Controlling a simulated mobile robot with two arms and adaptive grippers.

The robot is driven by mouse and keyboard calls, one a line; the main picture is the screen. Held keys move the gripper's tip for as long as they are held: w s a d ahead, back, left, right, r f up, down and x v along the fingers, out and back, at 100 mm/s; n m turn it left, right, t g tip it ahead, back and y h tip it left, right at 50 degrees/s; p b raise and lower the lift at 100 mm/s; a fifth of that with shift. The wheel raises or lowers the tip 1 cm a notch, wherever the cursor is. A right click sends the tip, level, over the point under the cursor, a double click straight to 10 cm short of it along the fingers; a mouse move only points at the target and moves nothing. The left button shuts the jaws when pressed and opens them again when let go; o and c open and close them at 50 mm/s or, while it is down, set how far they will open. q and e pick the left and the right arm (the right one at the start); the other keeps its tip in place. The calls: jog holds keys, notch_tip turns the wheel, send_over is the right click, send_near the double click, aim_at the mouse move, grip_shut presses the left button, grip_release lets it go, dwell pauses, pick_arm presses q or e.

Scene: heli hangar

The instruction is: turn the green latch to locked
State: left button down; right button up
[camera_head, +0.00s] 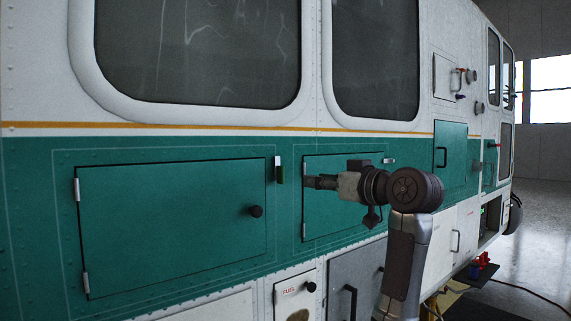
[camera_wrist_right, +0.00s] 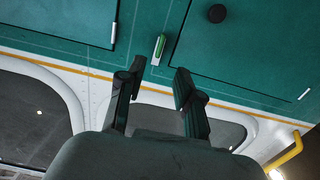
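The green latch (camera_head: 280,173) is a small upright green and pale piece on the green hull, beside the upper right corner of a large door panel (camera_head: 170,222). In the right wrist view the latch (camera_wrist_right: 158,48) stands slightly tilted, beyond the gap between my fingers. My right gripper (camera_head: 309,182) points left toward the latch, a little to its right. In the right wrist view my right gripper (camera_wrist_right: 155,75) has its two fingers spread with nothing between them. It appears apart from the latch. My left gripper is not in view.
The large panel has a round black knob (camera_head: 255,211). A smaller green panel (camera_head: 345,222) lies behind my right arm. A fuel door (camera_head: 294,299) and grey door (camera_head: 343,285) are below. Windows (camera_head: 200,50) are above. Open floor (camera_head: 540,225) is at the right.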

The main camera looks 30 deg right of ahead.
aim_at(284, 167)
jog(key=w+p, duration=0.2)
jog(key=w, duration=0.2)
jog(key=w+r+p, duration=0.1)
jog(key=w+p, duration=0.1)
jog(key=w, duration=0.2)
jog(key=w+a+r+p, duration=0.1)
jog(key=w+p, duration=0.1)
jog(key=w, duration=0.2)
jog(key=shift+w, duration=0.4)
jog(key=shift+a, duration=0.1)
grip_shut()
